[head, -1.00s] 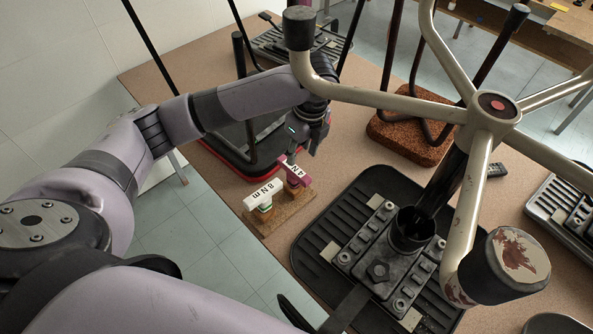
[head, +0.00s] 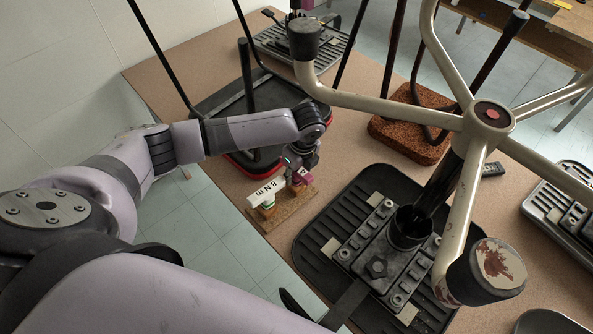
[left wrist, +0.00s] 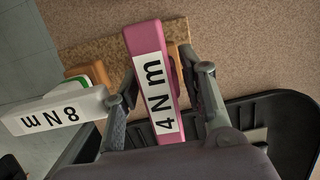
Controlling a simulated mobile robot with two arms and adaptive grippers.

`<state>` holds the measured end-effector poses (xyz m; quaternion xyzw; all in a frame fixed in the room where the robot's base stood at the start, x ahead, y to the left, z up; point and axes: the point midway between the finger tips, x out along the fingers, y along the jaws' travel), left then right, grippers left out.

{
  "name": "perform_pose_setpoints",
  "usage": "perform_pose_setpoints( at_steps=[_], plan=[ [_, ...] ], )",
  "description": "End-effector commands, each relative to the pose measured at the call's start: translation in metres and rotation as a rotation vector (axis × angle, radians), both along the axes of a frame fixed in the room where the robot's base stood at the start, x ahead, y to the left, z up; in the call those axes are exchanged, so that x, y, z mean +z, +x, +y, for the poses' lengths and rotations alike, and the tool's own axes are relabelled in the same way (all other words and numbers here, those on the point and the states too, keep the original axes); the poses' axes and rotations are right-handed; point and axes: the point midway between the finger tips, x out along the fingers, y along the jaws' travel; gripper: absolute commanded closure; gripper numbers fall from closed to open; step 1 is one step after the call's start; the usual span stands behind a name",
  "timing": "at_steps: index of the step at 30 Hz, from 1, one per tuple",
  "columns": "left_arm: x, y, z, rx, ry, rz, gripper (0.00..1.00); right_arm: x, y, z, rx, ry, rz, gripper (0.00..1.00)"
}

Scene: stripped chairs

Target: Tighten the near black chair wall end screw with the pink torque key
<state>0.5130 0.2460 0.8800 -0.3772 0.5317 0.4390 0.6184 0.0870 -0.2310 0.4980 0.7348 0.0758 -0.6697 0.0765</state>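The pink torque key (left wrist: 155,85), marked 4 N m, stands in a small brown holder (head: 290,208) beside a white key (head: 266,192) marked 8 N m. My left gripper (head: 300,165) is at the pink key and mostly covers it in the head view. In the left wrist view its fingers (left wrist: 160,90) are spread, one on each side of the pink handle. I cannot tell whether either finger touches it. My right gripper is not in view.
Bare table (head: 345,150) lies between the keys and the cork block.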

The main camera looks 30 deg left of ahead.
Motion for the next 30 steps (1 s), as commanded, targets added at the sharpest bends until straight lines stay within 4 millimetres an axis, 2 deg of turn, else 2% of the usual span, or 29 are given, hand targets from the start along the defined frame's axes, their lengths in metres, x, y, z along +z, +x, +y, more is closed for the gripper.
perform_pose_setpoints(
  at_steps=[3, 20, 30],
  plan=[
    [0.0000, 0.0000, -0.0001, 0.000, 0.000, 0.000, 0.62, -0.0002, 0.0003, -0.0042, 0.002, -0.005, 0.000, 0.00],
    [0.0004, 0.0000, 0.0000, 0.000, 0.000, 0.000, 0.99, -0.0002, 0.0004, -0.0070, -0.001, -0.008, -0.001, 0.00],
    [0.0012, 0.0005, 0.0000, 0.001, 0.000, -0.001, 1.00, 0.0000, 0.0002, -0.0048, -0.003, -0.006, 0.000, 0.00]
  ],
)
